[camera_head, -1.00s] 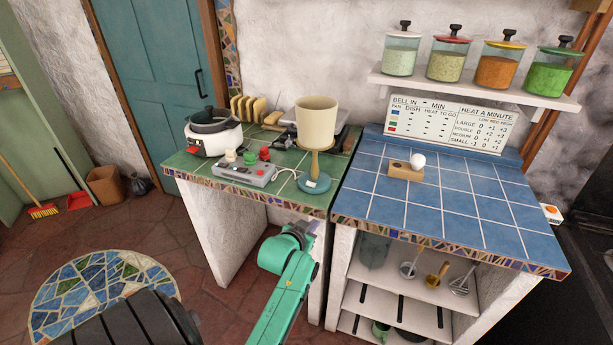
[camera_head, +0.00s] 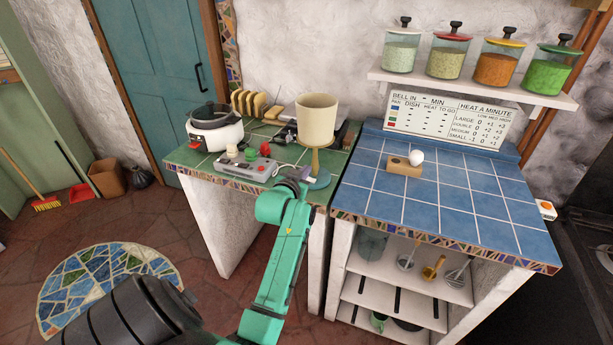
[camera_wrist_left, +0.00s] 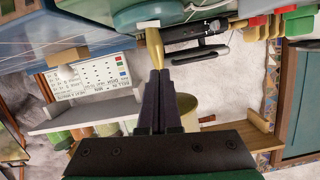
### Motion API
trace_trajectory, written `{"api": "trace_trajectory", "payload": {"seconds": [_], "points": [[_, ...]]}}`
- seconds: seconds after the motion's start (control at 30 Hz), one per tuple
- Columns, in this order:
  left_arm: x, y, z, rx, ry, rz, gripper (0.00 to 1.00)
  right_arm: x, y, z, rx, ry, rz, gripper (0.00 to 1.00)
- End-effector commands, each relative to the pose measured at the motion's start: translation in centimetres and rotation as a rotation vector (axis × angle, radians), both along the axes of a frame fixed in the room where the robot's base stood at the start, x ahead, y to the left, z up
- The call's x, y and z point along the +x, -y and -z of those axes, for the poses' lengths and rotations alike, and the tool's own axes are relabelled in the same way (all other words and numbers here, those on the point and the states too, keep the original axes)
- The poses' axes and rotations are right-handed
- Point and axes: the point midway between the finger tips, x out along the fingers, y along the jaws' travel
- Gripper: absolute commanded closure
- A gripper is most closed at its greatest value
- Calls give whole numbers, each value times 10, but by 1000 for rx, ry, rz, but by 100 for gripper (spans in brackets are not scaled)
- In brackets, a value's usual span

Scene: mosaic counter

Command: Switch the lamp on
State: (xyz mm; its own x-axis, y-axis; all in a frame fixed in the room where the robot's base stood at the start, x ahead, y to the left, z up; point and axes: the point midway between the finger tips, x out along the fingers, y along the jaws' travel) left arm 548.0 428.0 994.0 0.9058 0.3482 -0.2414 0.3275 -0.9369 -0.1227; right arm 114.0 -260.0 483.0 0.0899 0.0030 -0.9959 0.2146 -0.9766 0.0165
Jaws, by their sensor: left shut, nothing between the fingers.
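The lamp has a cream shade (camera_head: 317,118), a brass stem (camera_head: 315,160) and a round blue base (camera_head: 320,181). It stands upright near the front right of the green-tiled counter, and its shade shows no clear glow. My left gripper (camera_head: 300,173) is shut and empty, just left of the base and partly covering it. In the left wrist view my closed fingers (camera_wrist_left: 158,74) point towards the brass stem (camera_wrist_left: 155,46) and the base (camera_wrist_left: 130,14). A small white piece (camera_wrist_left: 148,23) shows at the base. I cannot tell whether the fingers touch the lamp. My right gripper is out of view.
A grey control box (camera_head: 246,169) with coloured knobs and a white cooker (camera_head: 214,136) stand left of the lamp. A toast rack (camera_head: 248,104) is behind. The blue-tiled counter (camera_head: 440,195) to the right is mostly clear, with an egg (camera_head: 416,158) in a wooden holder (camera_head: 398,168).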

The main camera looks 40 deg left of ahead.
Motion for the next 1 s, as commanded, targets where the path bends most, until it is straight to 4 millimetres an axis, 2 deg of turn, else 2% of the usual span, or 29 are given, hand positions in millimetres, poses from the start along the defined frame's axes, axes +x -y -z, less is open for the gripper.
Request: {"api": "trace_trajectory", "payload": {"seconds": [0.13, 0.2, 0.4, 0.73, 0.87, 1.0], "points": [[29, -11, 6, -2, 0, -1, 100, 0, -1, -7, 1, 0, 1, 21], [25, -12, 23, -3, -4, 0, 100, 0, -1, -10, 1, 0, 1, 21], [24, -14, 45, -1, -1, 1, 100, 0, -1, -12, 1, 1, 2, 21], [23, -14, 48, -6, 2, 0, 100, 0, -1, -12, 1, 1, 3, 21], [22, -17, 54, -98, 34, 1, 100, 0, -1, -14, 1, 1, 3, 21], [23, -16, 55, -96, 34, 0, 100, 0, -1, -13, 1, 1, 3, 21]]}}
